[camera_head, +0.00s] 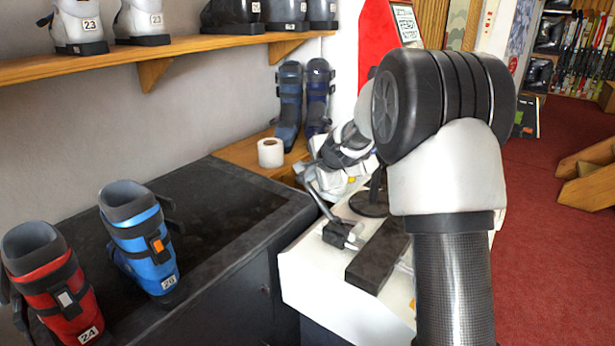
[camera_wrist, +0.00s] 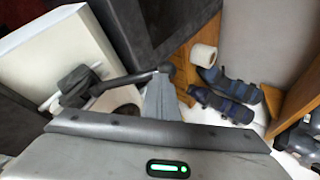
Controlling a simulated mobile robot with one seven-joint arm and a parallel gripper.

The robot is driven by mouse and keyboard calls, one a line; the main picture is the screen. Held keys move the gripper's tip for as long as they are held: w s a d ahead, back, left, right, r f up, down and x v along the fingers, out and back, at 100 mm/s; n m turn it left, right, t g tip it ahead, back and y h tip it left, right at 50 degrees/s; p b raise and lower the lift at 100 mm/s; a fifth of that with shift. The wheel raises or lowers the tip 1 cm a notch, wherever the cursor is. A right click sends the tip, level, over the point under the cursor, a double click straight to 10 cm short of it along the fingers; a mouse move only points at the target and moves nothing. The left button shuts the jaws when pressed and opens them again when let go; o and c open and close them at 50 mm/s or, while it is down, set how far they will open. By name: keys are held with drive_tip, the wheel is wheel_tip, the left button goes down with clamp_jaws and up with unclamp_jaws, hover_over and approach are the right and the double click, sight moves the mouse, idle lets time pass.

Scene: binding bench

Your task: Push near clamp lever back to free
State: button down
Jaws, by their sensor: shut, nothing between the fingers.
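The near clamp lever (camera_wrist: 128,78) is a dark bar with a round black knob at its end, rising from a black clamp body (camera_wrist: 76,84) in the wrist view. In the head view the lever (camera_head: 321,204) leans up and left from the clamp (camera_head: 340,234) on the white bench. My gripper (camera_wrist: 161,88) is shut and empty, its grey fingers right beside the knob; I cannot tell whether they touch. In the head view my gripper's fingertips are hard to make out near the lever's upper end.
A long dark block (camera_head: 377,257) lies on the white bench (camera_head: 312,281). A dark counter (camera_head: 228,200) to the left holds a red boot (camera_head: 52,283) and a blue boot (camera_head: 143,242). A white roll (camera_head: 270,153) and dark blue boots (camera_head: 289,105) stand behind. My arm covers the bench's right part.

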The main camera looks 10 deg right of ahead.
sight(301, 179)
drive_tip(key=shift+w+r+x, duration=0.1)
drive_tip(key=shift+x, duration=0.55)
drive_tip(key=shift+w+r+x, duration=0.1)
drive_tip(key=shift+r+x, duration=0.05)
drive_tip(key=shift+x, duration=0.55)
drive_tip(key=shift+w+a+f, duration=0.55)
drive_tip(key=shift+w+a, duration=0.1)
